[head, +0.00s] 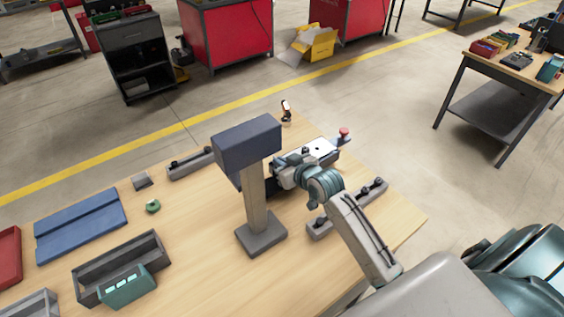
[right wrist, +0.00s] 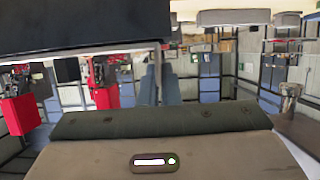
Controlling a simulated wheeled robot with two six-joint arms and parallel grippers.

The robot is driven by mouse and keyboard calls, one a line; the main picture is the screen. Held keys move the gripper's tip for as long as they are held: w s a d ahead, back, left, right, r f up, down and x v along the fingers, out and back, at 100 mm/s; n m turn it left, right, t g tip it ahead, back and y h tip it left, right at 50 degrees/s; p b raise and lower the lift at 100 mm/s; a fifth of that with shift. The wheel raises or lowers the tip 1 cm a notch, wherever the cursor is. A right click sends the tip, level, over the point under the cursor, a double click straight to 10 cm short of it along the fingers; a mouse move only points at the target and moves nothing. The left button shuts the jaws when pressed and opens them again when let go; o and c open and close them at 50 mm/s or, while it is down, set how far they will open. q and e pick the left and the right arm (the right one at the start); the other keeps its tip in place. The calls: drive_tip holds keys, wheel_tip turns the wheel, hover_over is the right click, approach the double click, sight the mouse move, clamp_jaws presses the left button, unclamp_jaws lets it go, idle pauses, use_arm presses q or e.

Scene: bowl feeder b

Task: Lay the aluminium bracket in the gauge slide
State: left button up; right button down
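In the head view my right gripper (head: 287,172) is over the right part of the table, just behind and beside a dark block on a post. The block hides part of it. Its fingertips cannot be made out, so I cannot tell whether it is open or holding anything. A small grey piece (head: 141,181) lies at the back left of the table; it may be the aluminium bracket, but it is too small to be sure. I cannot tell which fixture is the gauge slide. My left gripper is not in view.
The dark block (head: 246,143) stands tall on its post, close to my right arm. Grey rails with dark knobs lie behind (head: 190,164) and right (head: 349,207). A blue tray (head: 82,225), green ring (head: 153,206) and grey bin (head: 84,270) are left. The front middle is clear.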

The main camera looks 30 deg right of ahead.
drive_tip(key=shift+s+f, duration=0.1)
drive_tip(key=shift+f, duration=0.45)
drive_tip(key=c, duration=1.6)
unclamp_jaws()
drive_tip(key=shift+c, duration=0.2)
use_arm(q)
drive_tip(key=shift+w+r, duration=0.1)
